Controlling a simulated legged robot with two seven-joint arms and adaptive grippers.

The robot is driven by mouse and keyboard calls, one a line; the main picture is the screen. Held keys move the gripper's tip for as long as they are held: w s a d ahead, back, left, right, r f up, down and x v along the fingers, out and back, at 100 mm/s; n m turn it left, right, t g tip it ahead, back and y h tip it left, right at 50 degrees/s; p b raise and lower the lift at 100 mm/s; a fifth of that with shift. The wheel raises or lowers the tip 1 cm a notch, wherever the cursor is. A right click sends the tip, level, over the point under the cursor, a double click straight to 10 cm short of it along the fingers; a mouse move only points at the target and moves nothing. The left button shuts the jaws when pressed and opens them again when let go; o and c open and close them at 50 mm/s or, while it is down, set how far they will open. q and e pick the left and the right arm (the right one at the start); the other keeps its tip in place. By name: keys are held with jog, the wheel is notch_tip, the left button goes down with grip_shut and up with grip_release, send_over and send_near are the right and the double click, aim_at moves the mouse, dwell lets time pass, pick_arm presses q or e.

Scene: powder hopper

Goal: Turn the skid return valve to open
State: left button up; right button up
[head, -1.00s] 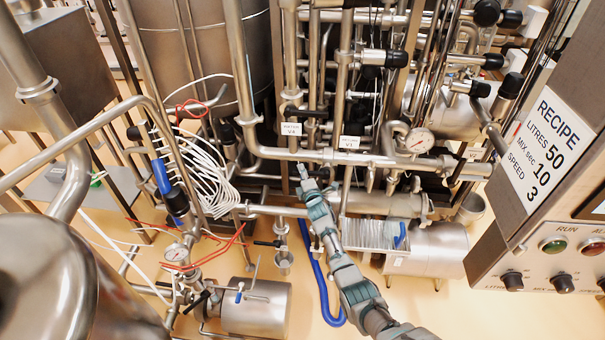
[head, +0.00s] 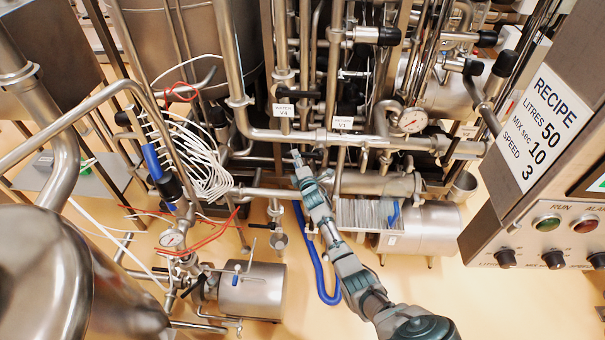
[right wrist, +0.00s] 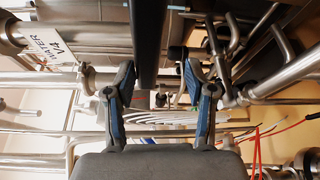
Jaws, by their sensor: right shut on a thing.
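My right gripper (head: 297,154) reaches up to the pipework just below a white label (head: 283,110), which reads WATER V4 in the right wrist view (right wrist: 50,45). There the right gripper (right wrist: 158,72) has its two fingers on either side of a dark bar (right wrist: 149,35) and is shut on it. I cannot tell which valve the bar belongs to. A second white label (head: 342,122), probably RETURN V1, hangs to the right. A black lever (head: 297,93) lies level above the V4 label. My left gripper is not in view.
A steel pipe (head: 270,135) crosses close to my right gripper. A pressure gauge (head: 412,120) is to its right. White coiled tubes (head: 205,170) hang at left. A control panel (head: 545,235) stands at right, and a blue hose (head: 318,265) lies below.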

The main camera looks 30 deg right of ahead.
jog(key=s+a, duration=0.1)
jog(key=s, duration=0.9)
jog(key=shift+a+r, duration=0.15)
jog(key=shift+a, duration=0.05)
jog(key=s+a+f+m+g+y, duration=0.1)
jog(key=s+a+f+m+g, duration=0.15)
jog(key=s+f, duration=0.75)
jog(key=s+a+f+m+g+b, duration=0.1)
jog(key=s+f+m+g, duration=0.2)
jog(key=f, duration=1.4)
jog(key=s+a+f+m+g+y, duration=0.1)
jog(key=s+a+f+m+g, duration=0.15)
jog(key=s+f, duration=0.8)
jog(key=s+a+f+m+g, duration=0.1)
jog(key=s+f, duration=0.5)
jog(key=s, duration=0.6)
jog(key=s+a+f+m+g, duration=0.2)
jog(key=s+f, duration=0.5)
jog(key=s, duration=0.6)
jog(key=s+a+f+m+g+b, duration=0.1)
jog(key=s+f+m+g, duration=0.3)
jog(key=s+f, duration=0.3)
jog(key=s+g, duration=0.1)
jog(key=s, duration=0.4)
jog(key=shift+s+a+f+y, duration=0.2)
jog(key=shift+s+y, duration=0.1)
jog(key=shift+y, duration=0.1)
